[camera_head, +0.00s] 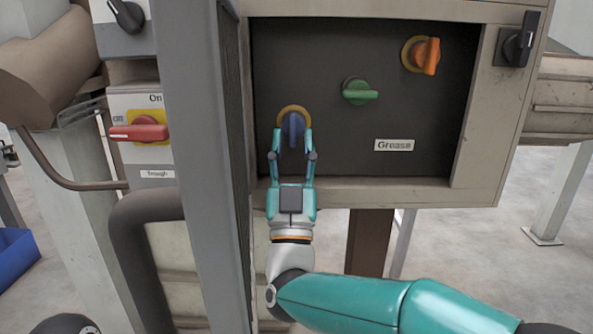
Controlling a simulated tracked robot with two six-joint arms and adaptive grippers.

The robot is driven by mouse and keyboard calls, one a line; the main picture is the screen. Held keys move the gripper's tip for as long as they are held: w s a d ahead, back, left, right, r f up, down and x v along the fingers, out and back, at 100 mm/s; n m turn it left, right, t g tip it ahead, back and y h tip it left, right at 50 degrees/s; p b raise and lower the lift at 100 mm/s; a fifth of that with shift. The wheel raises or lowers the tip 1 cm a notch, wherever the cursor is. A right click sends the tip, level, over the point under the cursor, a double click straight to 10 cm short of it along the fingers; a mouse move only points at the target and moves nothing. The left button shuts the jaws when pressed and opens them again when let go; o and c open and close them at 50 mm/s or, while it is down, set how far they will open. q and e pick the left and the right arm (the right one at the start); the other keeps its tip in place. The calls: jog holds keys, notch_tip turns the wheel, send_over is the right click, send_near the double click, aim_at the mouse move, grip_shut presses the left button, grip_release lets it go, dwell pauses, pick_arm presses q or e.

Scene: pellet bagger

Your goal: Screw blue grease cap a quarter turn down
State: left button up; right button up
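The blue grease cap (293,128) is a knob on an orange-yellow ring, at the lower left of a dark recessed panel (330,60). Its grip stands about upright. My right gripper (292,140) is in front of it from below, with one finger on each side of the blue grip. The fingers are spread about as wide as the cap's lower part; I cannot tell whether they touch it. A "Grease" label (394,145) sits on the panel to the right. My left gripper is not in view.
A green cap (358,92) and an orange cap (424,55) sit on the same panel, up and to the right. A grey post (205,150) stands close to the left. A red switch (138,132) is beyond it. The panel's frame (380,190) surrounds the recess.

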jog(key=v, duration=1.1)
jog(key=shift+s+f, duration=0.25)
jog(key=w+d+f+n+g+y, duration=0.15)
jog(key=f+g, duration=0.25)
jog(key=f, duration=0.7)
jog(key=w+d+f+g+y, duration=0.1)
jog(key=w+d+f+g, duration=0.25)
jog(key=f, duration=0.75)
jog(key=w+d+f+n+g+y, duration=0.15)
jog(key=f+g, duration=0.35)
jog(key=f, duration=0.6)
jog(key=s+d+f+m+g, duration=0.25)
jog(key=s+f+g, duration=0.2)
jog(key=f, duration=0.65)
jog(key=s+d+f+m+g, duration=0.1)
jog(key=s+d+f+g, duration=0.1)
jog(key=s+f+g, duration=0.65)
jog(key=s+d+f+m+g, duration=0.1)
jog(key=s+d+f+m, duration=0.3)
jog(key=s, duration=0.9)
notch_tip(320, 180, up, 28)
jog(key=a+n+p, duration=0.1)
jog(key=n+p, duration=0.1)
jog(key=p, duration=2.7)
jog(key=shift+s+a, duration=0.15)
